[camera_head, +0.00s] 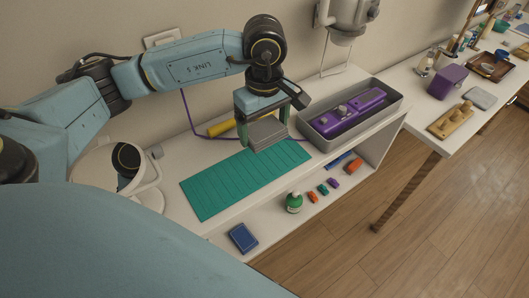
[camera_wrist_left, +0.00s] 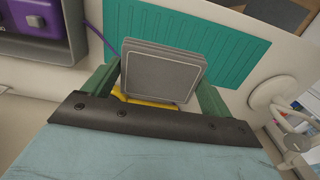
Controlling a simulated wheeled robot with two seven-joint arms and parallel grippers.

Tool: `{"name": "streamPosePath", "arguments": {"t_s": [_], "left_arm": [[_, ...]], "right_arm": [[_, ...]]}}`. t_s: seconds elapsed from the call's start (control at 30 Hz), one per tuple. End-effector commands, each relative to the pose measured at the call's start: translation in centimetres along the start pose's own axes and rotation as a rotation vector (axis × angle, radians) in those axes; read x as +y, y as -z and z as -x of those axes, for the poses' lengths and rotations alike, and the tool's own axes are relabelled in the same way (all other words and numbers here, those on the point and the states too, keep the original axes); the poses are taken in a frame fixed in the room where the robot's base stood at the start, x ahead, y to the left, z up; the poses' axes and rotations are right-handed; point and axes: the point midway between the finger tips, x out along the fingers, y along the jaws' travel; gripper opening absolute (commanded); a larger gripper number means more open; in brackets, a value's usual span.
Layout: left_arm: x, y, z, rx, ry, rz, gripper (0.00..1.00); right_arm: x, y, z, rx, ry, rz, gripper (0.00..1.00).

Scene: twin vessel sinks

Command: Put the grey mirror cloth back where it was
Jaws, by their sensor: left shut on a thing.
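The grey mirror cloth (camera_head: 267,133) is a folded, layered square pad. My left gripper (camera_head: 264,122) is shut on it, with one green finger on each side. The cloth is over the far edge of the teal ribbed mat (camera_head: 240,182) in the head view; I cannot tell exactly how high above it. In the left wrist view the cloth (camera_wrist_left: 162,75) sits between the two fingers, with the teal mat (camera_wrist_left: 225,48) behind it. My right gripper is not in view.
A grey tray (camera_head: 393,108) with a purple device (camera_head: 350,113) stands right of the mat. A yellow roll (camera_head: 222,128) lies behind the gripper. A white round-based object (camera_head: 105,170) is at left. A lower shelf holds a green bottle (camera_head: 294,202) and a blue box (camera_head: 243,238).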

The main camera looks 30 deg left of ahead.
Motion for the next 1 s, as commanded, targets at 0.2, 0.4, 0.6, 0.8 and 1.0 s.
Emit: {"name": "streamPosePath", "arguments": {"t_s": [0.2, 0.4, 0.6, 0.8, 1.0], "left_arm": [[0.0, 0.0, -3.7, -0.001, 0.002, -0.002, 0.66], [0.0, -0.1, -5.3, -0.001, 0.001, -0.004, 0.66], [0.0, -0.1, -7.9, -0.001, 0.002, -0.004, 0.66], [0.0, 0.0, -7.9, 0.0, -0.001, -0.005, 0.66], [0.0, 0.0, -8.3, 0.0, 0.0, -0.005, 0.87]], "right_arm": [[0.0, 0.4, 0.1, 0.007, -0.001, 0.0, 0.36], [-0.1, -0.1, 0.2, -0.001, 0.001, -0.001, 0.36], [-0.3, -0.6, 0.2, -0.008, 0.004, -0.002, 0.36], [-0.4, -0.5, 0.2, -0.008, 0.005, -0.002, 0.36], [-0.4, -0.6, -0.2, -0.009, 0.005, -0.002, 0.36]]}}
